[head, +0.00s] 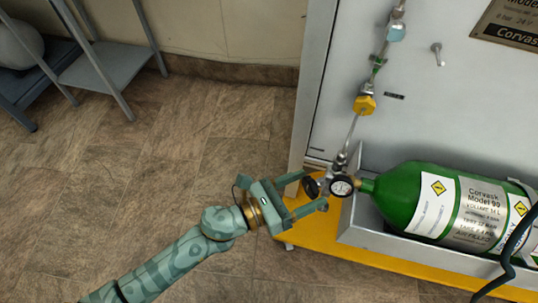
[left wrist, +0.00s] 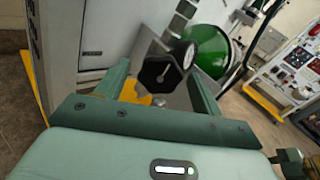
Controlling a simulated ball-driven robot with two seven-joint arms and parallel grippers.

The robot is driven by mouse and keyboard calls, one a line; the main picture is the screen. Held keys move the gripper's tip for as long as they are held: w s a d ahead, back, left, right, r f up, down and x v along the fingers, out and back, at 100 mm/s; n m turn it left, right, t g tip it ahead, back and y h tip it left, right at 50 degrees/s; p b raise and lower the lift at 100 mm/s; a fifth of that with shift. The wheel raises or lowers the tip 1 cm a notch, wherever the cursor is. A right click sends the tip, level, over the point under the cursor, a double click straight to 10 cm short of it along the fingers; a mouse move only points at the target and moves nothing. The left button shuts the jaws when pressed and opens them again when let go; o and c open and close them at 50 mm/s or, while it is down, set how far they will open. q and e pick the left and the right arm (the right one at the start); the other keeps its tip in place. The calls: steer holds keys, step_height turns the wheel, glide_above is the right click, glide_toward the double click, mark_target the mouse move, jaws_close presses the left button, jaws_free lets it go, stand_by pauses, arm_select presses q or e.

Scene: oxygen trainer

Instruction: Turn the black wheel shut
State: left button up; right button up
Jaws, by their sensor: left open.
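The black wheel (head: 311,187) sits on the regulator at the neck of the green cylinder (head: 400,194), beside a round white-faced gauge (head: 342,186). In the left wrist view the wheel (left wrist: 157,72) shows as a black faceted knob facing me, with the gauge (left wrist: 188,55) just to its right. My left gripper (head: 314,189) is open, with one finger on either side of the wheel. I cannot tell whether either finger touches it. My right gripper is not in view.
The cylinder lies in a grey metal cradle (head: 375,238) on a yellow base (head: 330,252) against a grey panel (head: 440,105). A pipe with a yellow fitting (head: 364,105) rises above the regulator. A black hose (head: 511,245) hangs at right.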

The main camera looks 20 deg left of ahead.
arm_select(q)
steer(key=p+v, duration=0.3)
steer(key=v, duration=1.3)
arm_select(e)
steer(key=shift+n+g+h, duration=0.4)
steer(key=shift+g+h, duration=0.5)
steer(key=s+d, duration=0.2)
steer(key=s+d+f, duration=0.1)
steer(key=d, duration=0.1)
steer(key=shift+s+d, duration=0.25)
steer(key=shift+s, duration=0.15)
arm_select(q)
steer(key=shift+s+a, duration=0.1)
steer(key=shift+a, duration=0.05)
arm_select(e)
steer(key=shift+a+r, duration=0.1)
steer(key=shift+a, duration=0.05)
